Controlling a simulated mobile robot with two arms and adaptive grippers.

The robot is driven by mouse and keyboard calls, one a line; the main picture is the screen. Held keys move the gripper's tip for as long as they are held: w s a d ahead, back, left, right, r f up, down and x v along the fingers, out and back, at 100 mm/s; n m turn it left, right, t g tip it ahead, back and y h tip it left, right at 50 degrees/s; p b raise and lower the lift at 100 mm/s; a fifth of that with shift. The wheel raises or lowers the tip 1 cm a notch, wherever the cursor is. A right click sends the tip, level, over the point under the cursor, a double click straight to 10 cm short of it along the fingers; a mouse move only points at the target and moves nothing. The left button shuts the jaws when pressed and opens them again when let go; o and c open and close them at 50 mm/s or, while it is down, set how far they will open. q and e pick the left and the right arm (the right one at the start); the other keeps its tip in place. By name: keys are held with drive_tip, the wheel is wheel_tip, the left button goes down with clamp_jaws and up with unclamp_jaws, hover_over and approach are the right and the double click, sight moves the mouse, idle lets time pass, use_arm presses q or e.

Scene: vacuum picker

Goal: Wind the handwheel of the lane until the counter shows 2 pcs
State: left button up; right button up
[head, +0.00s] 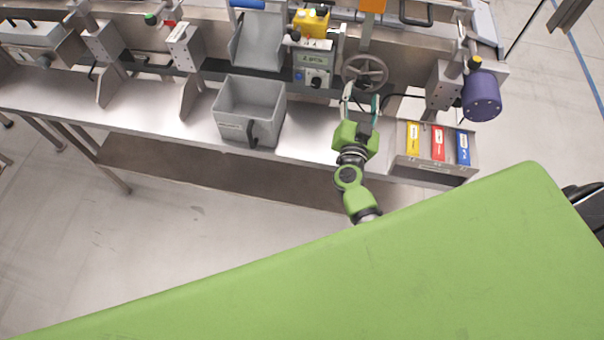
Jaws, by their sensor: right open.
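The handwheel (366,71) is a grey spoked wheel at the back of the steel bench, right of centre. My right gripper (361,96) is open, with its fingers just below the handwheel's lower rim. Whether a finger touches the rim cannot be told. The counter (311,59) is a small display on the grey box left of the wheel; its digits are too small to read. My left gripper is not in view.
A grey bin (248,109) stands on the bench below a grey chute (259,42). A holder (437,163) with yellow, red and blue cards is at the right front. A purple motor (481,96) sits right of the wheel. My green body fills the foreground.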

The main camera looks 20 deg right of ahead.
drive_tip(key=p+v, duration=0.2)
drive_tip(key=v, duration=0.7)
drive_tip(key=a+f+n+y, duration=0.1)
drive_tip(key=a+n+y, duration=0.1)
drive_tip(key=a+y, duration=0.1)
drive_tip(key=w+a+f+n+y, duration=0.1)
drive_tip(key=a+n+y, duration=0.1)
drive_tip(key=a+y, duration=0.1)
drive_tip(key=w+a+f+n+t+y, duration=0.1)
drive_tip(key=a+f+n+y, duration=0.1)
drive_tip(key=a, duration=0.2)
drive_tip(key=shift+w+a+n+y+b, duration=0.1)
drive_tip(key=shift+a+n+y+b, duration=0.05)
drive_tip(key=shift+n+y+b, duration=0.2)
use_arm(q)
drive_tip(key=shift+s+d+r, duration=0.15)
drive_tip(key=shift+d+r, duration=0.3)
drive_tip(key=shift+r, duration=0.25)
use_arm(e)
drive_tip(key=s+a+f+n+g+y, duration=0.3)
drive_tip(key=s+a+f, duration=0.1)
drive_tip(key=f, duration=0.5)
drive_tip(key=shift+s+a+f+g+y, duration=0.15)
drive_tip(key=shift+s+a+g+y, duration=0.2)
drive_tip(key=shift+a+g, duration=0.1)
drive_tip(key=shift+a+n, duration=0.1)
drive_tip(key=shift+n, duration=0.15)
